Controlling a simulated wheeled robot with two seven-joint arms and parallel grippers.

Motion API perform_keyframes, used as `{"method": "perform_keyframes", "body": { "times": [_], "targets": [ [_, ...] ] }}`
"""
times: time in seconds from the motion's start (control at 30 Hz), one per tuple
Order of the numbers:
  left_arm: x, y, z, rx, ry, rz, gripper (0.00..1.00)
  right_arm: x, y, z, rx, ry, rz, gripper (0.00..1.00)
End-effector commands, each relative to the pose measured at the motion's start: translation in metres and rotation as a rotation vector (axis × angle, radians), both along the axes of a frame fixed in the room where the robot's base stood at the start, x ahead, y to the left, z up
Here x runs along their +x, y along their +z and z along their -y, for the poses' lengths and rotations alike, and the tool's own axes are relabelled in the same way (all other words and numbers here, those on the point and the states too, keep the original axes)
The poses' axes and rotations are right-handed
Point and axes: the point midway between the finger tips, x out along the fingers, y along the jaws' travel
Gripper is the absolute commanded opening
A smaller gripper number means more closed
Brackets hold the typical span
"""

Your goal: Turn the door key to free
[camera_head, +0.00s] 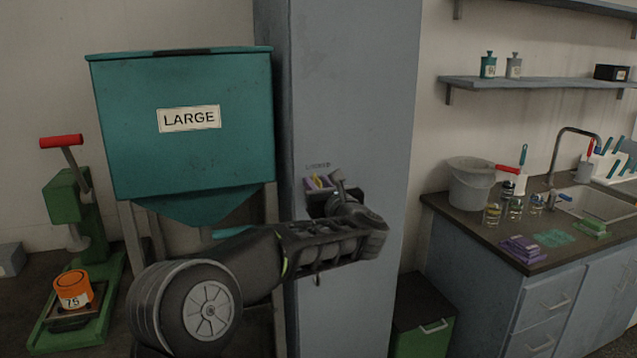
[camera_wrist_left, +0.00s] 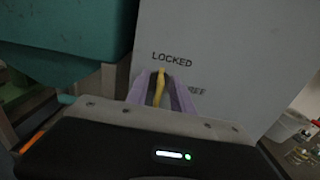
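The yellow door key (camera_wrist_left: 160,88) stands at the face of the tall grey door or panel (camera_wrist_left: 225,45), upright under the word LOCKED in the left wrist view. It also shows as a small yellow spot in the head view (camera_head: 319,181). My left gripper (camera_head: 320,182) is at the panel with its purple fingertips on either side of the key, as the left wrist view also shows (camera_wrist_left: 161,80). Whether the fingers press on the key is too small and dark to tell. A second faint word, seemingly FREE, is right of the key. My right gripper is not in view.
A teal hopper (camera_head: 180,125) marked LARGE stands close left of the panel. A green press (camera_head: 75,230) with an orange cup (camera_head: 73,289) is at far left. To the right are a counter (camera_head: 480,235) with a bucket (camera_head: 472,185), and a low green cabinet (camera_head: 422,318).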

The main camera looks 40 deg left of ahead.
Motion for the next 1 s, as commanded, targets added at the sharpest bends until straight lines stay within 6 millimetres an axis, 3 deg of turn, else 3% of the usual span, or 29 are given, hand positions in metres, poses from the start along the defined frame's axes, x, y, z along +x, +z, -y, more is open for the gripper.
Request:
{"method": "perform_keyframes", "body": {
  "times": [0.17,0.5,1.0],
  "targets": [
    [-0.0001,-0.0003,0.0002,0.0,0.0,0.0,0.27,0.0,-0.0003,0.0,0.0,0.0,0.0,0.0],
    [-0.0001,-0.0003,0.0004,0.0,0.0,0.0,0.0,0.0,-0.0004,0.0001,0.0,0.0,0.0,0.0],
    [-0.0001,-0.0003,0.0005,0.001,-0.001,-0.001,0.0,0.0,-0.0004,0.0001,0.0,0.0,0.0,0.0]
  ]
}}
